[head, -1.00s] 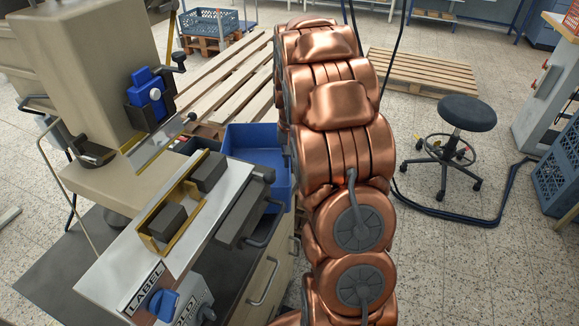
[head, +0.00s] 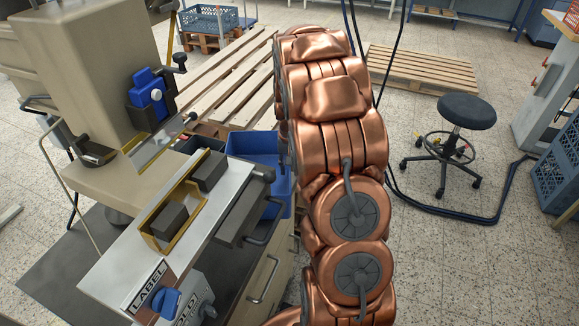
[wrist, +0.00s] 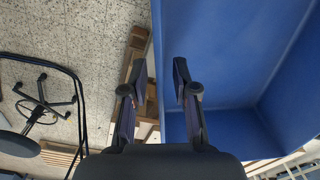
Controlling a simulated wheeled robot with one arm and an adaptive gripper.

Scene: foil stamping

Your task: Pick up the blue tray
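The blue tray (head: 258,143) stands beside the stamping machine in the head view, left of my arm, which covers its right part. In the wrist view its blue wall (wrist: 225,40) fills the upper right. My gripper (wrist: 155,78) is open, with a clear gap between its two dark fingers. The left finger shows against the floor and pallet, the right one against the blue of the tray. The tray's edge shows between them; I cannot tell whether either finger touches it. The gripper is hidden in the head view.
The stamping machine (head: 95,65) and its metal table (head: 120,270) stand close on the left. A dark bin (head: 200,143) is next to the tray. Wooden pallets (head: 420,72) lie behind. A stool (head: 466,112) and cables stand right, with open floor around.

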